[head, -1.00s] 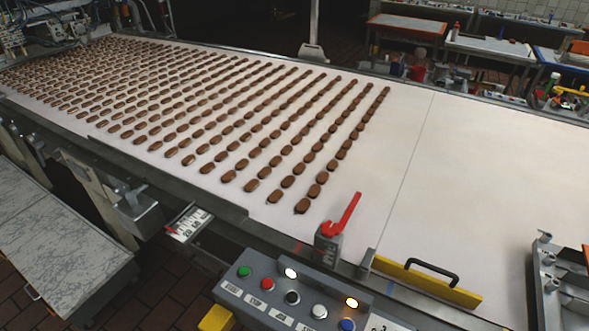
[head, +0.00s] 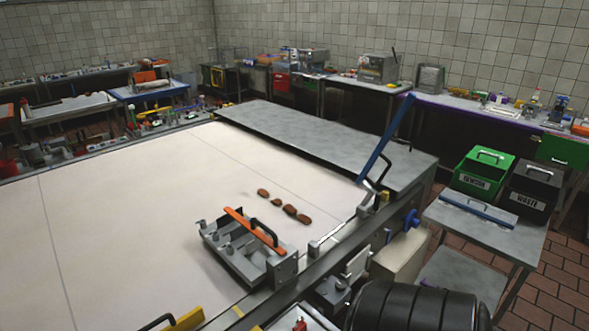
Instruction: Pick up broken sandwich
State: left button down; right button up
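Several small brown sandwiches lie in a short slanted row on the white belt (head: 130,230) in the head view. From far to near these are a first sandwich (head: 263,193), a second (head: 276,202), a third (head: 290,210) and a fourth (head: 304,219). The third and fourth lie very close together. They are too small to tell which one is broken. Neither of my grippers is in view.
A grey metal fixture with an orange bar (head: 255,231) stands just in front of the sandwiches. A blue lever (head: 386,140) rises at the belt's right edge. A green bin (head: 484,172) and a black bin marked WASTE (head: 530,190) stand on a side table (head: 470,233).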

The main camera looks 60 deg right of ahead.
aim_at(277, 202)
jog(key=z, duration=1.85)
